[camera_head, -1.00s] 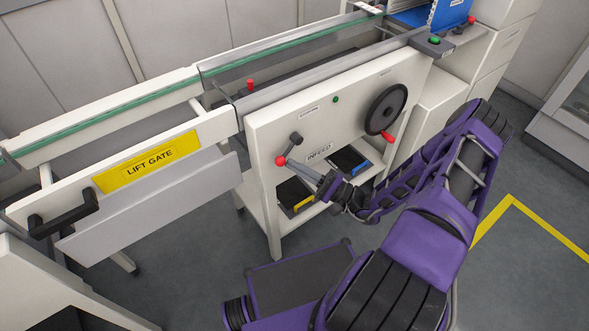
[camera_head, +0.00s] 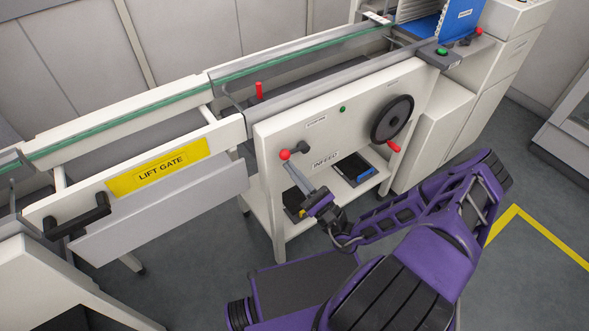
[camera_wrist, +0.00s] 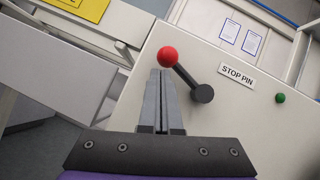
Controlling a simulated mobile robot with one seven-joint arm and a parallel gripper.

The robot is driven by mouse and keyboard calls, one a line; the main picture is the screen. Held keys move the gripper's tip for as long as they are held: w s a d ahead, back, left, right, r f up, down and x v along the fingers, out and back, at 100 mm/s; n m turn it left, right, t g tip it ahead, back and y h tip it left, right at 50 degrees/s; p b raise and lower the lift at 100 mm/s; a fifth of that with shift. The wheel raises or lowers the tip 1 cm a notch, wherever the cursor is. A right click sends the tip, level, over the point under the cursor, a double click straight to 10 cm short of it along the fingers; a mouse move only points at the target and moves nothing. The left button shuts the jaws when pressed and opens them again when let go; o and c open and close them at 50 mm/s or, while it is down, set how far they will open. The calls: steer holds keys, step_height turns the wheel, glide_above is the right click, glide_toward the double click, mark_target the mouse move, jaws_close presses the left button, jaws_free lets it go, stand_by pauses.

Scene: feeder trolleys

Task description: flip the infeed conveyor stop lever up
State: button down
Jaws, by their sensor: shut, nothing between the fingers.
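The stop lever is a dark arm with a red ball end (camera_head: 285,154) on the white infeed panel (camera_head: 275,185). Its dark pivot (camera_head: 305,147) is at the right of the ball, so the lever points left and slightly downward. In the wrist view the red ball (camera_wrist: 167,57) is up and left of the pivot (camera_wrist: 203,93), near the STOP PIN label (camera_wrist: 237,75). My gripper (camera_head: 290,166) is shut and empty, its fingertips right under the ball. In the wrist view the fingertips (camera_wrist: 158,73) meet the ball's lower edge, apparently touching it.
A black handwheel (camera_head: 392,118) with a red knob is on the same panel at the right. The lift gate (camera_head: 160,170) with its black handle (camera_head: 77,216) is at the left. An open shelf with bins is below the panel. Grey floor is clear at the right.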

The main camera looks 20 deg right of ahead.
steer(key=shift+r, duration=0.2)
stand_by(0.5)
steer(key=w+a+f+b+v, duration=0.1)
steer(key=f+b+v, duration=0.1)
steer(key=v, duration=1.1)
steer(key=shift+a+f+b, duration=0.2)
steer(key=shift+f+b, duration=0.05)
steer(key=shift+b, duration=0.3)
steer(key=shift+w+r, duration=0.1)
